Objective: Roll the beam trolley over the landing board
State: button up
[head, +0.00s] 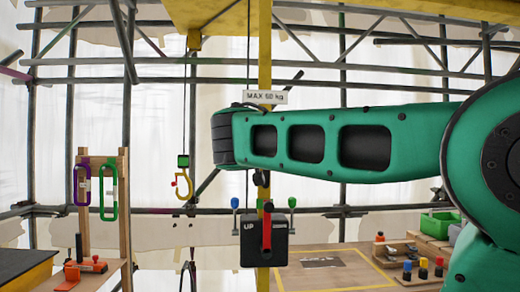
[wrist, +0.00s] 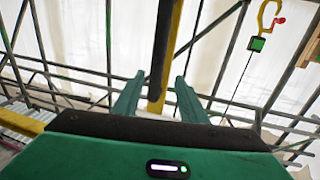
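A yellow overhead beam (head: 410,7) crosses the top of the head view. A yellow bracket (head: 194,40) sits above the hanging line at upper left; I cannot tell whether it is the beam trolley. The line holds a green block (head: 183,161) and an empty-looking yellow hook (head: 184,188); the hook also shows in the wrist view (wrist: 265,18). A yellow-outlined board with a dark patch (head: 324,262), apparently the landing board, lies at lower right. My gripper (wrist: 158,103) has its two green fingers apart, with a yellow post beyond them. My arm hides the gripper in the head view.
A black box marked UP with a red lever (head: 266,232) is on the yellow post (head: 264,70), below a MAX 50 kg sign (head: 266,97). A wooden rack (head: 126,200) holds purple and green loops at left. Coloured pegs and a green bin (head: 438,224) stand at right. Scaffold tubes surround everything.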

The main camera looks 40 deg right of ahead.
jog(key=v, duration=0.3)
jog(key=shift+s+a, duration=0.25)
jog(key=shift+a, duration=0.05)
dwell(0.3)
